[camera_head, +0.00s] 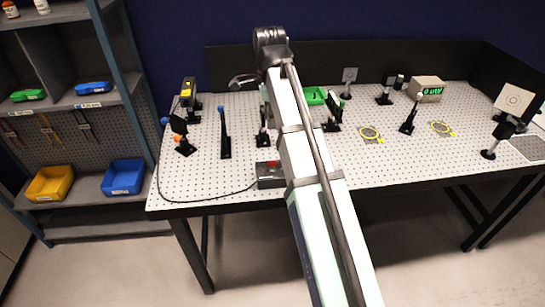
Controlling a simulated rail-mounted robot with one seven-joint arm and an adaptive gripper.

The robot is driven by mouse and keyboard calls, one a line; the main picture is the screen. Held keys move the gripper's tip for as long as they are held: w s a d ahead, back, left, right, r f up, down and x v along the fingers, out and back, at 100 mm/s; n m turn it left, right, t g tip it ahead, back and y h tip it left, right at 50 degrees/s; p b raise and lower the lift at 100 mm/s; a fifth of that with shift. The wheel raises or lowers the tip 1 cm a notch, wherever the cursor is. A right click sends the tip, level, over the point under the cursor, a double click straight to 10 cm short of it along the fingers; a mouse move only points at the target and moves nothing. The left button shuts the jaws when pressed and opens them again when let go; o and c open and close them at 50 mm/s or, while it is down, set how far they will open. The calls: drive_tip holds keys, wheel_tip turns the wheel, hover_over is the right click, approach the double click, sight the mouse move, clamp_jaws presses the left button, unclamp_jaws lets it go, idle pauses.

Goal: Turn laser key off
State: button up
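A dark box (268,182) sits at the front edge of the perforated table, partly hidden behind my arm. A red spot shows on its top, and a black cable runs from it to the left. A key cannot be made out at this size. A black device with yellow labels (187,92) stands on a post at the back left, possibly the laser. My gripper (240,81) is small and dark at the far end of my arm, over the back left of the table and well away from the dark box. Its fingers are too small to read.
The white perforated table (390,170) carries several posts and mounts, a green tray (314,96) and a meter box with a green display (427,89). Dark panels edge the back. Shelves with yellow (49,184) and blue bins (123,178) stand left.

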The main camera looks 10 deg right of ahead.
drive_tip(key=p, duration=0.3)
approach(272, 164)
drive_tip(key=f, duration=0.8)
drive_tip(key=shift+w+d+f, duration=0.15)
drive_tip(key=shift+w+f, duration=0.15)
drive_tip(key=shift+c, duration=0.3)
clamp_jaws()
